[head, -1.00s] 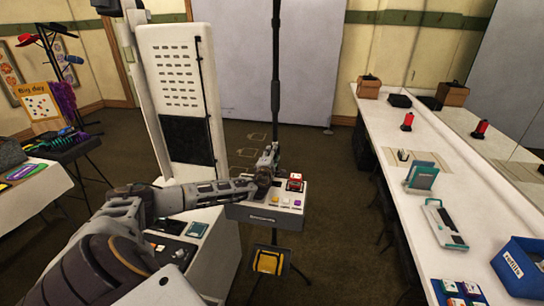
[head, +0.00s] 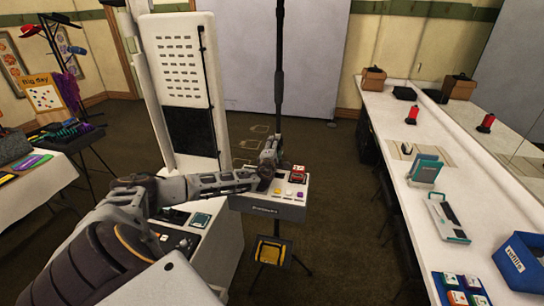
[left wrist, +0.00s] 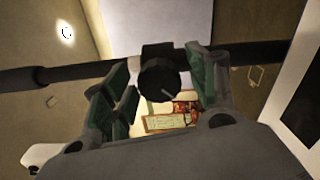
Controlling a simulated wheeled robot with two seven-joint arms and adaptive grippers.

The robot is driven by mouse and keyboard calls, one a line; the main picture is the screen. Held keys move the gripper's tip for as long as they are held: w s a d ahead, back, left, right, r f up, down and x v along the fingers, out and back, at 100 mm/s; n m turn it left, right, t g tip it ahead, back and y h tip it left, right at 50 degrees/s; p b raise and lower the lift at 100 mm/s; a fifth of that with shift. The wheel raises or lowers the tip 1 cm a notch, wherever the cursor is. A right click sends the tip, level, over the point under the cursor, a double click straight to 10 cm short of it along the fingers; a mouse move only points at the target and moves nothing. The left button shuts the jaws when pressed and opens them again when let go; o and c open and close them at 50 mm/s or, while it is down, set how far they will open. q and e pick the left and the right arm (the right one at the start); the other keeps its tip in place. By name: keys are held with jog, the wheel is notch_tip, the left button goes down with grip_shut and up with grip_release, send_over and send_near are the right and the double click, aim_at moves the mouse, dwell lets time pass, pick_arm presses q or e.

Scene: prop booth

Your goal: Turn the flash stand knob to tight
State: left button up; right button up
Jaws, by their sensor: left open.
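The flash stand's dark pole (head: 279,75) rises behind a grey control box (head: 265,210). The round black knob (left wrist: 158,84) shows in the left wrist view, on a collar of the pole; a pale line marks its face, slanting down to the right. My left gripper (head: 268,158) is at the pole just above the box and hides the knob in the head view. In the left wrist view its green-padded fingers (left wrist: 158,74) are open, one on each side of the knob, with gaps visible. My right gripper is not in view.
The box carries coloured buttons and a red block (head: 298,173). A pale label plate (left wrist: 165,122) lies beyond the knob. A white cabinet (head: 185,90) stands left of the pole. A long white counter (head: 415,140) runs along the right.

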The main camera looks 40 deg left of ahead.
pick_arm(q)
jog(key=v, duration=1.1)
jog(key=shift+s+d, duration=0.15)
jog(key=shift+s, duration=0.2)
dwell(0.7)
